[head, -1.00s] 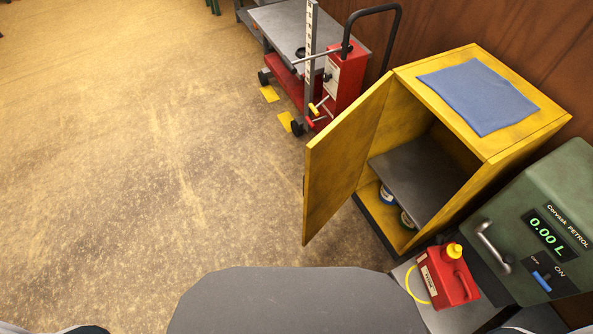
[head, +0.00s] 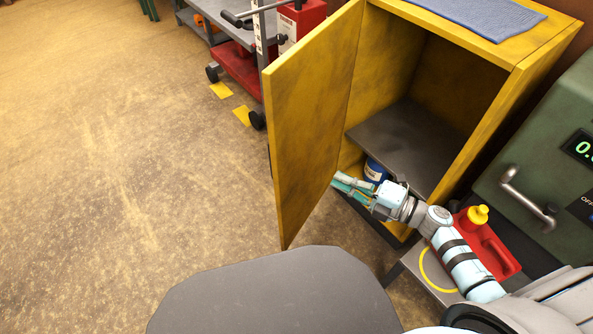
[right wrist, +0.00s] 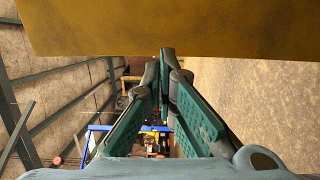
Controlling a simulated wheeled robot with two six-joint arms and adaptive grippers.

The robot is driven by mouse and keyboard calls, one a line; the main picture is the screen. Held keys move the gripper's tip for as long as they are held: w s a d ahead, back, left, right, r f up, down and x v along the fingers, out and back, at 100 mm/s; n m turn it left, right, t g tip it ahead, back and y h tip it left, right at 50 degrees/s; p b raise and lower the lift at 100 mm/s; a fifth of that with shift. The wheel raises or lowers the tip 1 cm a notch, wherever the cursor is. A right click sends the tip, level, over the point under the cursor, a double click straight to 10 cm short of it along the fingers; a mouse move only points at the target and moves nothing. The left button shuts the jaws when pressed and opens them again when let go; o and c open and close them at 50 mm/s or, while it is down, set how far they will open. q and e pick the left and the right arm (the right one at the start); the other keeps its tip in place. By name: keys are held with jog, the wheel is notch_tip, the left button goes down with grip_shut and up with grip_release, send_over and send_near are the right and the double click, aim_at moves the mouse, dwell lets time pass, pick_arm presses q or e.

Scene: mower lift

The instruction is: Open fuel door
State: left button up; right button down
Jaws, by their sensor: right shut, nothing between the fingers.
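The yellow cabinet (head: 490,95) stands at the right of the head view with its door (head: 310,110) swung well open to the left. The same yellow panel (right wrist: 180,28) fills the top of the right wrist view. My right gripper (head: 337,182) reaches in from the lower right, shut and empty. Its tips (right wrist: 167,58) are at the lower part of the door's inner face, near the hinge side. I cannot tell whether they touch it. The door's outer face and any handle are hidden. My left gripper is not in view.
A red fuel can (head: 487,245) with a yellow cap stands low beside the green petrol pump (head: 545,150). A blue-and-white can (head: 376,171) is in the cabinet under its grey shelf (head: 405,140). The floor at left is clear.

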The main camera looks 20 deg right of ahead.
aim_at(286, 152)
jog(key=b+x, duration=0.1)
jog(key=x, duration=1.1)
jog(key=shift+w+a+b, duration=0.15)
jog(key=shift+w+b, duration=0.05)
jog(key=shift+b, duration=0.1)
jog(key=shift+w+a+r, duration=0.1)
jog(key=shift+w+a, duration=0.15)
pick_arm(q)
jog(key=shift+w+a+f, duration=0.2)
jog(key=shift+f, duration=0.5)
pick_arm(e)
jog(key=shift+a, duration=0.1)
jog(key=shift+w, duration=0.1)
